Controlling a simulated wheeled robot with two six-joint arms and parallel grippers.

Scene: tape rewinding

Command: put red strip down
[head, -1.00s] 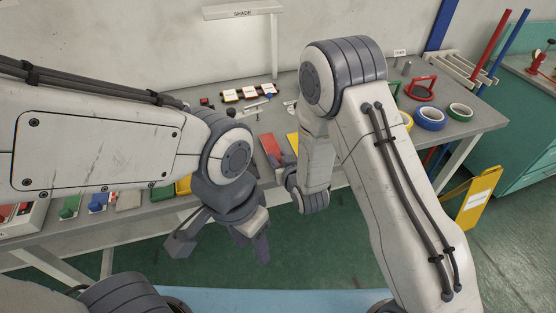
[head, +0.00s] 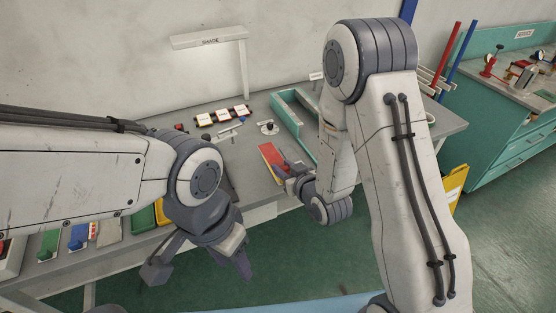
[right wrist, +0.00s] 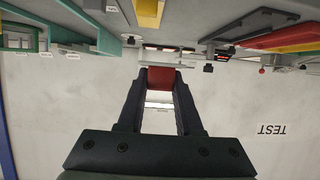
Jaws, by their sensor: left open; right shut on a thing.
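The red strip (head: 268,152) shows in the head view at the middle of the bench, just left of my right gripper (head: 284,167). In the right wrist view, my right gripper (right wrist: 160,88) is shut on the red strip (right wrist: 160,76), whose end shows between the fingers. Whether the strip touches the bench top I cannot tell. My left gripper (head: 199,268) is open and empty, hanging in front of the bench's front edge.
A teal tray (head: 285,108) lies behind my right gripper. Small labelled blocks (head: 220,115) and a round-based tool (head: 268,127) stand at the back of the bench (head: 242,165). A SHADE stand (head: 210,40) rises behind.

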